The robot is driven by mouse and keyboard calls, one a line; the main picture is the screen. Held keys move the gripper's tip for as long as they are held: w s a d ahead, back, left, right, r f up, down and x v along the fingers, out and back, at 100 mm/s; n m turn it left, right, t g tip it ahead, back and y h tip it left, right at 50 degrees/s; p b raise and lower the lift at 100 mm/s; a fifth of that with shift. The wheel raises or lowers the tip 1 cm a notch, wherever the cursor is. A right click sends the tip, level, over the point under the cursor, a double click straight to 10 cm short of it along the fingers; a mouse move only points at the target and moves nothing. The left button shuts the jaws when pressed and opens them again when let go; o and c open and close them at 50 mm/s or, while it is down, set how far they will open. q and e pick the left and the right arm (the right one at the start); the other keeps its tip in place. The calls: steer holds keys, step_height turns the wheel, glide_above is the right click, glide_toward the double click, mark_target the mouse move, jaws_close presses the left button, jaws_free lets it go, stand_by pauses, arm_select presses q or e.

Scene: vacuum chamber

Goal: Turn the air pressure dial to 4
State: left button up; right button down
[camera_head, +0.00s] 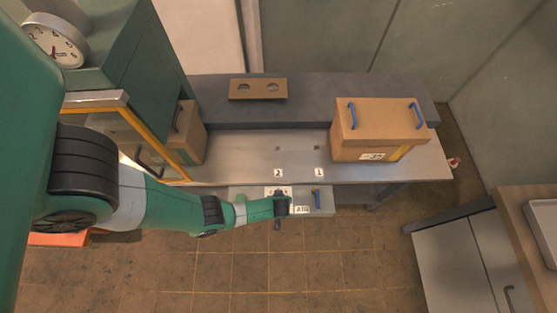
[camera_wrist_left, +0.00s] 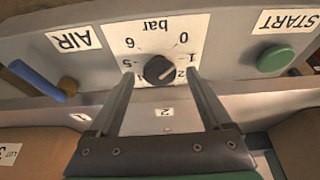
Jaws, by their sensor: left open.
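The air pressure dial is a dark round knob (camera_wrist_left: 159,70) on a white scale plate (camera_wrist_left: 155,25) marked "bar", on the grey panel's front. In the left wrist view the scale is upside down, with 0, 1, 2, 5 and 6 readable. A light mark on the knob appears to face the lower right, near 2. The lower numbers are hidden. My left gripper (camera_wrist_left: 160,76) is open, its two fingers on either side of the knob; I cannot tell whether they touch it. In the head view my left gripper (camera_head: 278,219) is at the panel (camera_head: 327,208). My right gripper is not in view.
Beside the dial are a green START button (camera_wrist_left: 275,58) and a blue-handled lever (camera_wrist_left: 36,80). A round gauge (camera_head: 54,44) is at the upper left.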

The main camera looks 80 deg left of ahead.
arm_select(q)
steer(key=shift+a+f, duration=0.1)
steer(key=shift+f, duration=0.2)
steer(key=shift+r, duration=0.1)
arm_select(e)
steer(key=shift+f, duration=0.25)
arm_select(q)
jaws_close()
